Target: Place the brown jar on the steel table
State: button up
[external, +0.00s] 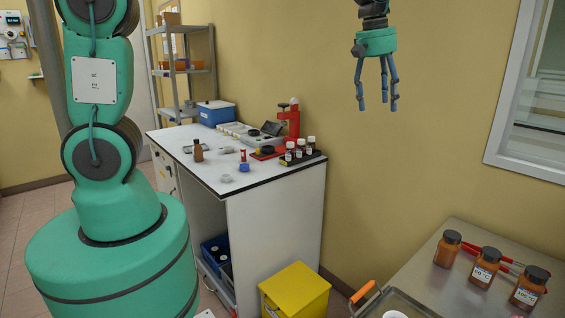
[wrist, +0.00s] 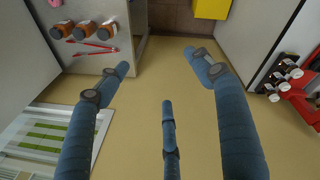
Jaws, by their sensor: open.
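My gripper (external: 378,100) has three blue fingers. It is open and empty, high in front of the yellow wall, between the white bench and the steel table; its spread fingers fill the wrist view (wrist: 160,75). Three brown jars with black lids and white labels stand in a row on the steel table (external: 420,277): left jar (external: 447,250), middle jar (external: 485,269), right jar (external: 528,289). They also show at the upper left of the wrist view (wrist: 86,30). A small brown bottle (external: 197,151) stands on the white bench, well away from my gripper.
Red tongs (wrist: 92,46) lie beside the jars. A tray with an orange handle (external: 364,293) is at the steel table's front. The white bench (external: 215,180) holds small dark bottles (external: 300,152), a red device (external: 290,120) and a blue box (external: 216,113). A yellow bin (external: 296,292) stands between.

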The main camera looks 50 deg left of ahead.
jog(key=s+a+r+m+t, duration=0.1)
jog(key=s+a+r+m, duration=0.3)
jog(key=s+a, duration=0.65)
jog(key=s+a+r+m+t, duration=0.1)
jog(key=s+a+r+m, duration=0.1)
jog(key=s+a+r, duration=0.8)
jog(key=s+a+f+m, duration=0.1)
jog(key=s+f, duration=0.2)
jog(key=s, duration=0.4)
jog(key=s+a+f+m+t, duration=0.1)
jog(key=s+f+m, duration=0.1)
jog(key=s, duration=0.4)
jog(key=shift+s+a+f+y, duration=0.3)
jog(key=shift+s+f+y, duration=0.1)
jog(key=shift+f, duration=0.25)
jog(key=shift+f, duration=0.1)
notch_tip(320, 180, down, 5)
jog(key=b, duration=0.5)
